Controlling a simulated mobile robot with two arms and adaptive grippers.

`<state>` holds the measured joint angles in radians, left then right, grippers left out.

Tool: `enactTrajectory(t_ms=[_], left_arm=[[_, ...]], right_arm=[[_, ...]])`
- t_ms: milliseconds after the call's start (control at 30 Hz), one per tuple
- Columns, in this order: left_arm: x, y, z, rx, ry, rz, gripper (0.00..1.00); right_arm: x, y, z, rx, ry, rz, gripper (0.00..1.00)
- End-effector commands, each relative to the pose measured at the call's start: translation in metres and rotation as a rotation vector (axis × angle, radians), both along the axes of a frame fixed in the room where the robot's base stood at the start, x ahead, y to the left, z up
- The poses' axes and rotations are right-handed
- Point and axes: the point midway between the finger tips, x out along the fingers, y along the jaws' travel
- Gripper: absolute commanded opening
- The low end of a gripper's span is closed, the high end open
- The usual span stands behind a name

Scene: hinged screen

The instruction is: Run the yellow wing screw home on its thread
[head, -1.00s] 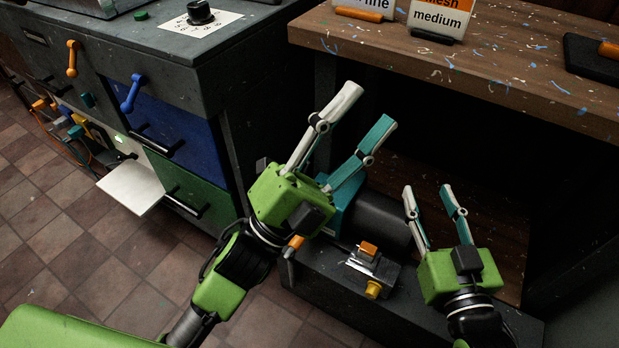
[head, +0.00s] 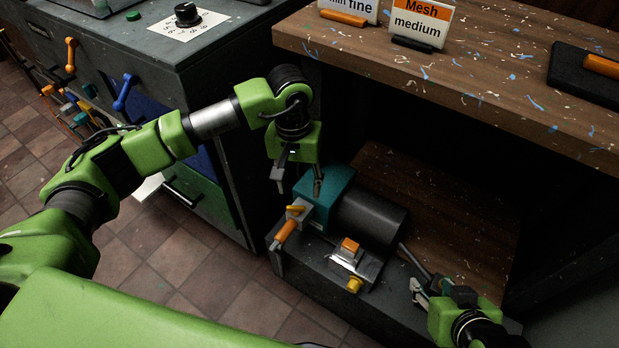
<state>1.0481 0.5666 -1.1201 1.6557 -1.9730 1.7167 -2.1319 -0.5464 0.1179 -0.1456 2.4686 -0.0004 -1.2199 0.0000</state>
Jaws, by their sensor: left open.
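A small yellow knob-like piece (head: 355,285), probably the yellow wing screw, sits at the front of a small metal block (head: 350,263) on the dark machine base. Its wings and thread are too small to make out. My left gripper (head: 298,182) points down, open and empty, above the teal housing (head: 325,195), up and left of the yellow piece. My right gripper (head: 418,289) is low at the right, right of the yellow piece and apart from it. Its fingers are small and seen at an angle, so I cannot tell how far apart they are.
A dark cylinder (head: 370,218) lies behind the metal block. An orange handle (head: 286,231) stands at the base's left end. The wooden bench (head: 480,80) overhangs behind, and the drawer cabinet (head: 225,60) stands left. Tiled floor in front is free.

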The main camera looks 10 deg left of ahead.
Motion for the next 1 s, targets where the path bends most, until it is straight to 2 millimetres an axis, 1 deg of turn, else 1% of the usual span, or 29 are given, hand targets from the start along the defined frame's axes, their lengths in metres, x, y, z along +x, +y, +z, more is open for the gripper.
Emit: enactTrajectory(t_ms=[33, 100, 167, 367, 600, 767, 1000], left_arm=[[0.003, 0.008, 0.001, 0.024, -0.005, -0.005, 0.46], [0.004, 0.013, 0.001, 0.041, -0.004, -0.009, 0.46], [0.004, 0.013, -0.001, 0.043, -0.004, -0.01, 0.46], [0.003, 0.012, -0.01, 0.039, -0.005, -0.01, 0.46], [0.003, 0.011, -0.022, 0.037, -0.004, -0.01, 0.46], [0.003, 0.011, -0.03, 0.036, -0.003, -0.01, 0.46], [0.003, 0.011, -0.042, 0.035, -0.005, -0.011, 0.46]], right_arm=[[0.0, 0.001, 0.0, 0.001, -0.001, 0.001, 0.4], [0.002, 0.001, 0.001, 0.003, -0.01, 0.001, 0.4], [0.004, 0.002, 0.002, 0.007, -0.022, 0.002, 0.4], [0.025, 0.009, 0.016, 0.03, -0.128, 0.01, 0.4], [0.051, 0.019, 0.04, 0.062, -0.276, 0.02, 0.4], [0.065, 0.025, 0.058, 0.086, -0.376, 0.027, 0.4], [0.084, 0.034, 0.089, 0.122, -0.532, 0.036, 0.4]])
